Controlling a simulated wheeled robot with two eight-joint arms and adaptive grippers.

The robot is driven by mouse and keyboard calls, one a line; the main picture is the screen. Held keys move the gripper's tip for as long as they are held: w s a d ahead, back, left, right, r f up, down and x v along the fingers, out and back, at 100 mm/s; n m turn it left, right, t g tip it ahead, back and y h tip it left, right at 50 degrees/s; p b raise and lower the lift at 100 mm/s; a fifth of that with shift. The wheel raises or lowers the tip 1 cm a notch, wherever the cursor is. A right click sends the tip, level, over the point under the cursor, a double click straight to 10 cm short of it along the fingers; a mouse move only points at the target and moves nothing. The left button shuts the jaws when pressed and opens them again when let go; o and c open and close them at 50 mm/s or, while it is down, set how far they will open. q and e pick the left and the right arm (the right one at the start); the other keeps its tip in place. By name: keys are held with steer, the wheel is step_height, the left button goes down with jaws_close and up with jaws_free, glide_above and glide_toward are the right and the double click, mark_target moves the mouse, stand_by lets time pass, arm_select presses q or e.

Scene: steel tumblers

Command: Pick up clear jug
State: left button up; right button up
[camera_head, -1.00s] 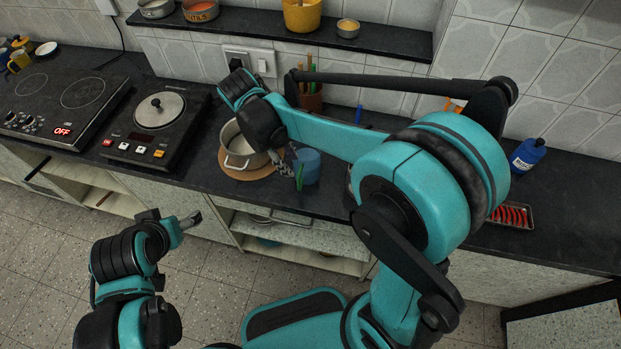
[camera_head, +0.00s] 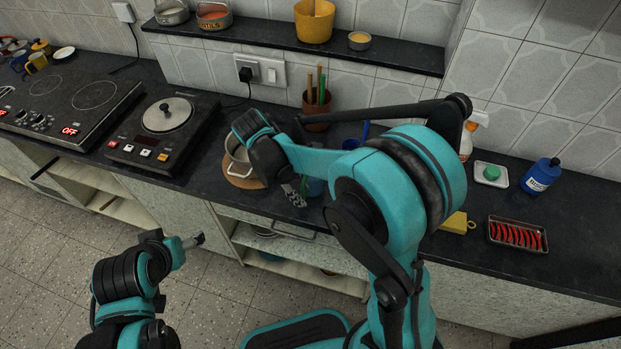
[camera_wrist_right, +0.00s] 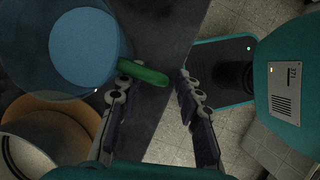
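The clear jug, bluish and see-through with a green handle, stands on the dark counter beside a steel pot. In the head view only part of the jug (camera_head: 315,187) shows beside my right forearm. In the right wrist view the jug (camera_wrist_right: 85,50) is at upper left, its green handle (camera_wrist_right: 143,73) sticking out toward my right gripper (camera_wrist_right: 150,92). That gripper is open, its fingers spread either side of the handle's outer end; I cannot tell if they touch it. My left gripper (camera_head: 194,241) is low in front of the cabinets, away from the jug; its fingers are unclear.
The steel pot (camera_head: 236,155) sits on a round wooden board (camera_head: 240,180) left of the jug. A scale (camera_head: 163,135) and a hob (camera_head: 65,105) are further left. A cutlery pot (camera_head: 316,108) stands behind.

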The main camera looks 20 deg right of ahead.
steer(key=shift+r, duration=0.1)
steer(key=shift+c, duration=0.4)
jaws_close()
steer(key=shift+r, duration=0.15)
